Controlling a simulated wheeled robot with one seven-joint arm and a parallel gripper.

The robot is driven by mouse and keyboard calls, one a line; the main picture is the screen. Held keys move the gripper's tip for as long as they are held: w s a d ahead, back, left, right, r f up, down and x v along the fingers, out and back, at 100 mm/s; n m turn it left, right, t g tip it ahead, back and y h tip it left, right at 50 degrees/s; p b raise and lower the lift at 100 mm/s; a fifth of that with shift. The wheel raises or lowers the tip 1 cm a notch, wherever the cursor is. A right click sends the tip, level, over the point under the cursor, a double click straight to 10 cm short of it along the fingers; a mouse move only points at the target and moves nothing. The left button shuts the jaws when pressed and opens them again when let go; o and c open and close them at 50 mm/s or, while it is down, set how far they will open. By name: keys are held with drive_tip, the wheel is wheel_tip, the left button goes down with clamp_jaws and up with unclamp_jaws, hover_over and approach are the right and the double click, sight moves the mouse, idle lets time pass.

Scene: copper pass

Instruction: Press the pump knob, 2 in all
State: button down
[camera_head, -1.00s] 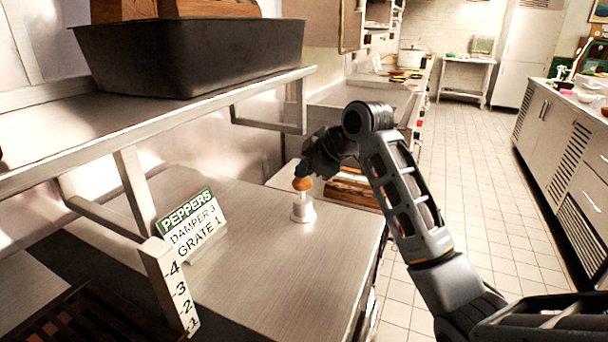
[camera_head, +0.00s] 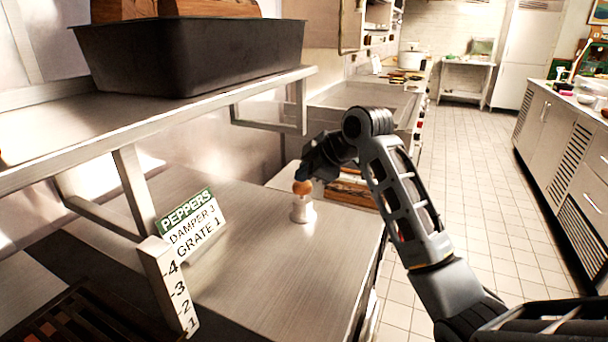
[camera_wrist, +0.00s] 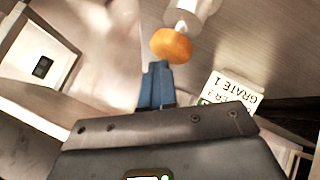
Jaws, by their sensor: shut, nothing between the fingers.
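The pump knob (camera_head: 302,188) is a round orange-brown ball on a short white stem. The stem rises from a pale metal pump base (camera_head: 302,211) standing on the steel counter. The knob also shows in the wrist view (camera_wrist: 171,45), just beyond the fingertips. My gripper (camera_head: 303,175) is shut and empty, with its blue fingers pressed together at the knob's upper side. In the wrist view the blue fingers (camera_wrist: 157,72) end close beside the knob; I cannot tell whether they touch it.
A sign reading PEPPERS, DAMPER 3, GRATE 1 (camera_head: 192,228) stands left of the pump. A numbered post (camera_head: 171,287) is nearer. A steel shelf (camera_head: 180,115) with a black tub (camera_head: 190,57) overhangs at left. The counter (camera_head: 265,265) in front of the pump is clear.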

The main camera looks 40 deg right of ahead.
sight(305, 185)
drive_tip(key=shift+f, duration=0.35)
idle(0.4)
drive_tip(key=shift+r+p, duration=1.6)
drive_tip(key=shift+r, duration=0.55)
wheel_tip(305, 185, up, 5)
drive_tip(key=p, duration=0.3)
drive_tip(key=shift+d, duration=0.1)
idle(1.6)
